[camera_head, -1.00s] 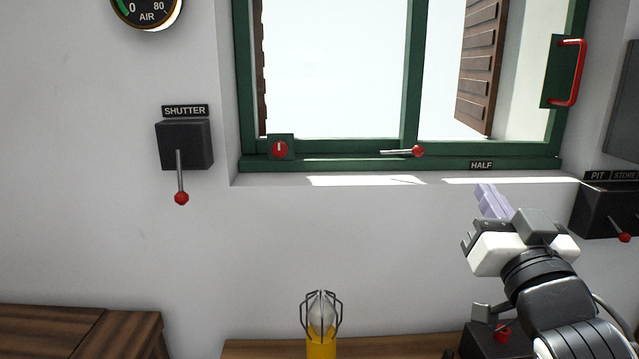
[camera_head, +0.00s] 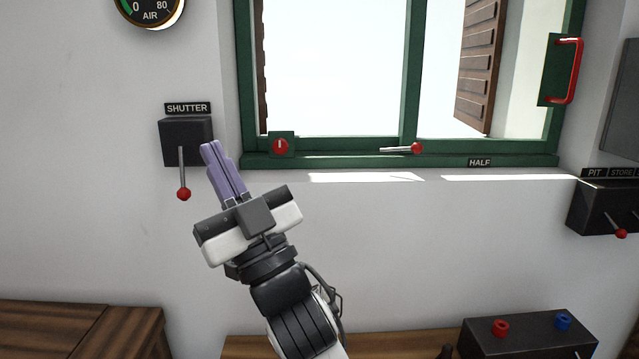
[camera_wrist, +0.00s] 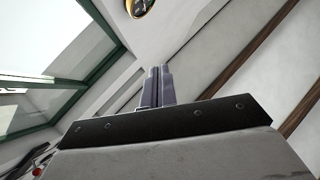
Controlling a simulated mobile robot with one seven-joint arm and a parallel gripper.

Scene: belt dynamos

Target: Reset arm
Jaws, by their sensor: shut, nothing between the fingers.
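My gripper (camera_head: 224,172) is raised in front of the wall, left of centre in the head view. Its purple fingers are together with nothing between them and point up and left. They appear just right of the black SHUTTER box (camera_head: 184,142) and its red-tipped lever (camera_head: 183,182), which hangs down; I cannot tell the gap in depth. The wrist view shows the shut fingers (camera_wrist: 157,88) pointing up past the wall.
A green window (camera_head: 402,148) with a HALF label and a red handle (camera_head: 571,70) is behind. A PIT/STORE lever box (camera_head: 600,208) is at right. A box with red and blue knobs (camera_head: 528,338) sits on a wooden surface. A brown wooden top (camera_head: 60,325) is at lower left.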

